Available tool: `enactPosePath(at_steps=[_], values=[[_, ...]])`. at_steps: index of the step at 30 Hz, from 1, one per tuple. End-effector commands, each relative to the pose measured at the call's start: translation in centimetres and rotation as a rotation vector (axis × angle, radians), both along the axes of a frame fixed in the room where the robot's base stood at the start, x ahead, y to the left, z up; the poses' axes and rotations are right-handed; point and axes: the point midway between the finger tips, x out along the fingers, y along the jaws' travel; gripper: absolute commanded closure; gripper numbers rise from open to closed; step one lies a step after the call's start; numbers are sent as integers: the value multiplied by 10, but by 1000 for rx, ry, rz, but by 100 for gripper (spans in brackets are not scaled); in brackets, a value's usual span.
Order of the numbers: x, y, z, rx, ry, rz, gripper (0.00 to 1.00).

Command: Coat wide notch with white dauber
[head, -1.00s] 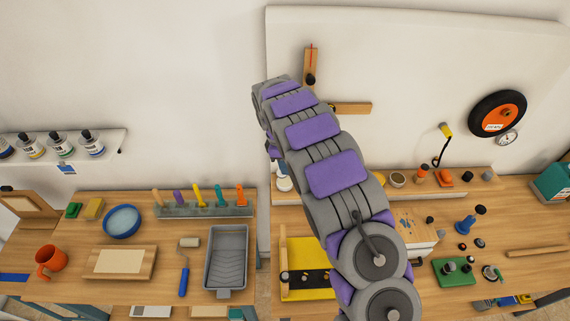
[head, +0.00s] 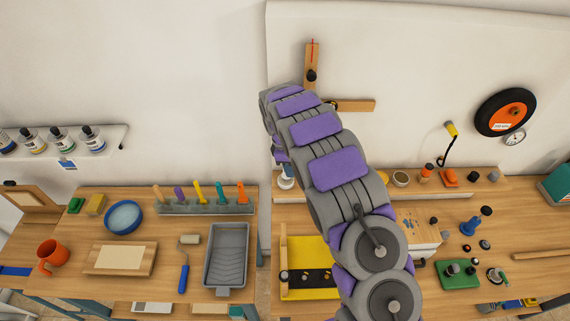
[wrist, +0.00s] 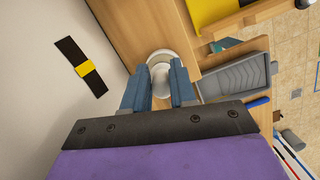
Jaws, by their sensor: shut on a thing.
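In the wrist view, my gripper (wrist: 160,92) has its two blue fingers closed around a white rounded piece (wrist: 160,76), which I take for the white dauber. A wider pale round shape lies just beyond it, beside the wooden shelf edge; I cannot tell if the two are joined. In the head view, my arm hides most of the gripper, and a white piece (head: 286,182) shows at the shelf's left end. No wide notch can be made out clearly. A black strip with holes (head: 318,277) lies on a yellow board (head: 312,293) at the right bench's left end.
A grey paint tray (head: 226,255), a roller (head: 186,262) and a rack of coloured handles (head: 205,208) are on the left bench. Small knobs and a green block (head: 456,274) are on the right bench. A wall bracket (head: 311,62) stands above my arm.

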Motion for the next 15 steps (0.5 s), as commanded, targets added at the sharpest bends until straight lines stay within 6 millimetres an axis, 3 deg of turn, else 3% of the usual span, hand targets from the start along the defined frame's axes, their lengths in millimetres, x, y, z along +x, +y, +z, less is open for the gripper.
enactPosePath(at_steps=[15], values=[[1, 13, -1, -9, -3, 2, 100]])
